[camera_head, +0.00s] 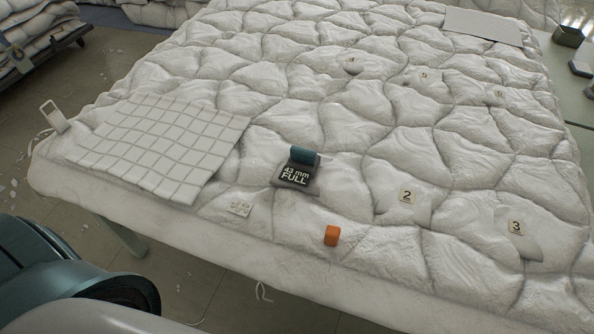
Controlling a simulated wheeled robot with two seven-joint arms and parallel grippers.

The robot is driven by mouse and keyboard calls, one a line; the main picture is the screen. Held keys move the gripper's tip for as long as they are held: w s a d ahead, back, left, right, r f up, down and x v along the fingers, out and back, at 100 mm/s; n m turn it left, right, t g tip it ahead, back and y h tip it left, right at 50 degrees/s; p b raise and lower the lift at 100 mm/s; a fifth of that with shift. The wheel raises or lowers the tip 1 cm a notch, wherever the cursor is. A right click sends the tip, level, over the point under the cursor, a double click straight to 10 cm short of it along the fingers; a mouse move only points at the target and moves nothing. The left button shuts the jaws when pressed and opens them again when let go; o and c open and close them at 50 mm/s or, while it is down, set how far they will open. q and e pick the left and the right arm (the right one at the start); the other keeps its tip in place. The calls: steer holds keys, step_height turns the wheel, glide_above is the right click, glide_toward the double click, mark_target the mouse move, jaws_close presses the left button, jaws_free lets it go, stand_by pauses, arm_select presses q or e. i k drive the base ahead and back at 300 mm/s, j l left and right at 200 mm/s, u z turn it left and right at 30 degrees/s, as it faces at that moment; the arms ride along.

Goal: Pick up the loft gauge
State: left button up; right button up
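The loft gauge (296,174) appears to be the small dark block with a teal roller-like top and a display reading "43 mm FULL". It sits on the white quilted duvet (330,110), near its front middle, and nothing covers it. Neither of my grippers shows in this view. Only dark teal and grey parts of my own body show at the lower left, well apart from the gauge.
A white gridded pad (160,145) lies left of the gauge. An orange cube (332,236) and a small white printed tag (240,208) lie in front of it. Numbered tags, such as tag 2 (407,196) and tag 3 (517,227), lie to the right. A flat panel (483,26) lies at the back right.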

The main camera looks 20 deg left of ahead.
mark_target(303, 163)
steer(key=k+j+z, duration=0.45)
steer(key=j, duration=0.15)
steer(key=k+j+z, duration=0.35)
steer(key=j+z, duration=0.15)
